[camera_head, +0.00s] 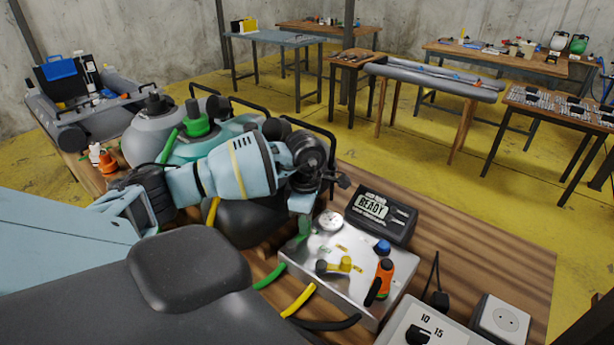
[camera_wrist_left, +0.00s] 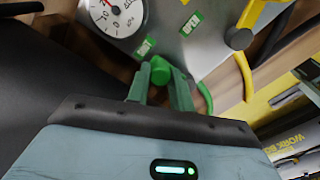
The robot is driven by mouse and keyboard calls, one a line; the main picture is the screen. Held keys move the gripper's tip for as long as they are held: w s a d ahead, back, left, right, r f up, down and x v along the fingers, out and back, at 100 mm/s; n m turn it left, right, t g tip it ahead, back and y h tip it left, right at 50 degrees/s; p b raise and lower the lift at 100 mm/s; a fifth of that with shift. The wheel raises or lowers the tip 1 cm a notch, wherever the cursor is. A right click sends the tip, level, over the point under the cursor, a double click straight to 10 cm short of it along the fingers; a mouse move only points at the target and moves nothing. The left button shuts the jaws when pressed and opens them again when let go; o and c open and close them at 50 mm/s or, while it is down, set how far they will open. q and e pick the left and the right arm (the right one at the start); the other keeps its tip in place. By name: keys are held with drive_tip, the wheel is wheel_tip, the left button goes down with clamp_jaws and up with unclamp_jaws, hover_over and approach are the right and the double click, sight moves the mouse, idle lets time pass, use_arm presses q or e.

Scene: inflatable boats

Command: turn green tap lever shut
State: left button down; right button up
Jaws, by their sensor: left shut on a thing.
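The green tap (camera_wrist_left: 160,70) sits at the edge of a metal panel (camera_head: 325,255). My left gripper (camera_wrist_left: 160,92) has one finger on each side of the green lever and is shut on it. In the head view the left gripper (camera_head: 303,218) points down at the panel's far left corner, and the wrist hides most of the green tap. How far the lever is turned cannot be told. A green hose (camera_head: 270,277) shows at the panel's left side. My right gripper is not in view.
Bare wooden tabletop (camera_head: 470,255) lies to the right.

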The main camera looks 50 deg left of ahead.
use_arm(q)
drive_tip(key=shift+a, duration=0.1)
idle(0.3)
drive_tip(key=c, duration=1.2)
unclamp_jaws()
drive_tip(key=shift+c, duration=0.2)
drive_tip(key=shift+r, duration=3.95)
drive_tip(key=shift+s+f, duration=0.1)
